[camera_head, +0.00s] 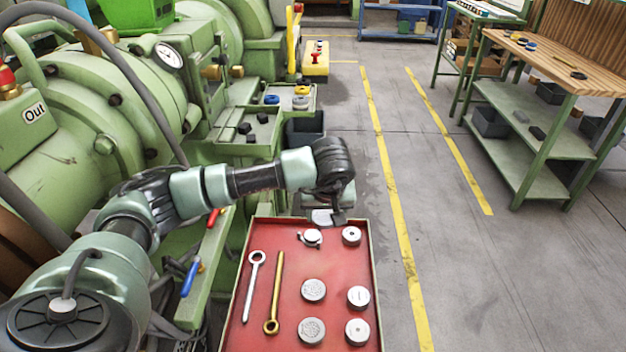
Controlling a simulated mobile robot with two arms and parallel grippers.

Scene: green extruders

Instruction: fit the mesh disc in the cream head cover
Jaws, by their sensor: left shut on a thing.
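My left gripper (337,217) reaches in from the left and points down over the far edge of a red tray (262,308). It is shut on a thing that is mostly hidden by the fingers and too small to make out. A pale flat piece (321,217) shows right beside the fingertips; I cannot tell whether it is held. In the tray lie two grey discs with a mesh-like face, one mid-tray (314,289) and one nearer (311,330). I cannot make out the cream head cover for certain. My right gripper is not in view.
The tray also holds a ring spanner (254,285), a brass rod tool (275,292), a small pale part (312,237) and round caps along its right side (358,297). Green machinery (90,130) fills the left. The floor to the right is clear up to a workbench (540,70).

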